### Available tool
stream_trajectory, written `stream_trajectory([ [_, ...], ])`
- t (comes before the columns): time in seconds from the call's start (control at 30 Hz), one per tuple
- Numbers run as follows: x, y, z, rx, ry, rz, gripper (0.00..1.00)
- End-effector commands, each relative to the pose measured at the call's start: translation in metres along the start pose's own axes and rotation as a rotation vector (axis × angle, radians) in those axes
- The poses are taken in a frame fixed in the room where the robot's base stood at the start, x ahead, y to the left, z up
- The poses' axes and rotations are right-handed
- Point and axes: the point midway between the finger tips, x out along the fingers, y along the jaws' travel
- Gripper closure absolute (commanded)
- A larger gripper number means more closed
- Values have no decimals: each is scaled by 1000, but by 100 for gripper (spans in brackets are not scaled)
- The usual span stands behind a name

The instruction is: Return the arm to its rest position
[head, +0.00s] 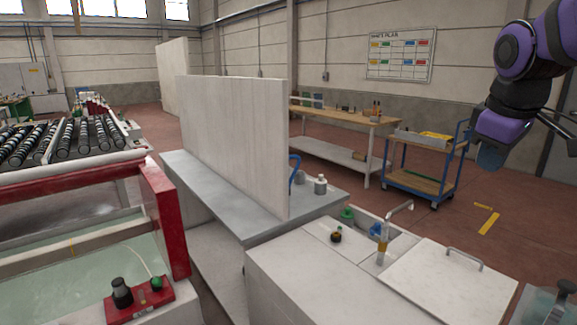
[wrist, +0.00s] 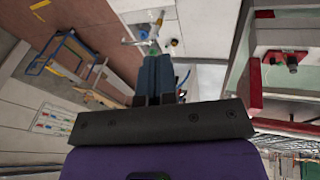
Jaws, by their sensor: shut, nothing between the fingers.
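My arm, purple and black, hangs in from the upper right of the head view. My gripper (head: 489,158) is at its lower end, raised in the air in front of the blue cart, clear of every surface. In the wrist view the two dark blue-grey fingers of my gripper (wrist: 154,62) stand close together beyond the black mount. They are shut with nothing held.
A white cabinet (head: 310,285) with a sink and tap stands in front. A blue cart (head: 425,180), a workbench (head: 345,114) and a whiteboard (head: 400,54) are behind. A red-framed machine (head: 166,215) is at left. Red floor right of the cabinet is mostly free.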

Motion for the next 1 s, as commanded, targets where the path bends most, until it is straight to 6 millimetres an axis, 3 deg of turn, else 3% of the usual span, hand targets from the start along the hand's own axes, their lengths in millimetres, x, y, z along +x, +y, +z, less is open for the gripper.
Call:
stream_trajectory([
  [0.3, -20, -61, 55, 280, 83, -18, 100],
  [0.6, -19, -106, 101, 519, 150, -68, 100],
  [1.0, -16, -120, 115, 601, 168, -92, 100],
])
